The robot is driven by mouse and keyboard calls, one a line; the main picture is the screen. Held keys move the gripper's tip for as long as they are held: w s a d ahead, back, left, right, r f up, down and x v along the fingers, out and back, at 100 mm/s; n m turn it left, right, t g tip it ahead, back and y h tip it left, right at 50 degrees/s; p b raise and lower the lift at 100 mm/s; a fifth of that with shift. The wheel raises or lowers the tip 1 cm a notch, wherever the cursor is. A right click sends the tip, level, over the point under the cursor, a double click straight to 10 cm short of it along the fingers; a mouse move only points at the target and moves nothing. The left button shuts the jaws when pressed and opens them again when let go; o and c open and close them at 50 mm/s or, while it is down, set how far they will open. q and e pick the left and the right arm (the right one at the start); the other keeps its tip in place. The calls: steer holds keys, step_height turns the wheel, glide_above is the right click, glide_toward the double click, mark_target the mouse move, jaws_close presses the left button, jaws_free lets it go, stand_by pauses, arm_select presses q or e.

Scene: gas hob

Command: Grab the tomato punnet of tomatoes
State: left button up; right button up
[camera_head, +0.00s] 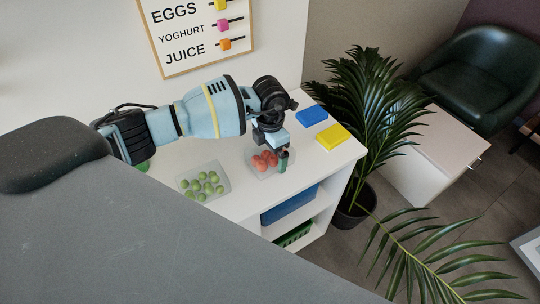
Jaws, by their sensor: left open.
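The tomato punnet (258,172) is a clear tray holding several red tomatoes (264,160). It sits on the white cabinet top near its front edge. My left gripper (272,152) points down right over the tomatoes, with one dark green finger (283,161) at the right side of the fruit. The other finger is hidden, and whether the fingers touch the punnet cannot be told. The left gripper is open. My right gripper is not in view.
A clear punnet of green fruit (204,183) stands to the left. A blue block (312,115) and a yellow block (333,137) lie to the right on the cabinet (236,205). A potted palm (365,115) stands close to the cabinet's right end.

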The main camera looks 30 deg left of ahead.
arm_select(q)
steer(key=shift+c, duration=0.3)
steer(key=c, duration=1)
steer(key=shift+c, duration=0.2)
step_height(320, 180, up, 10)
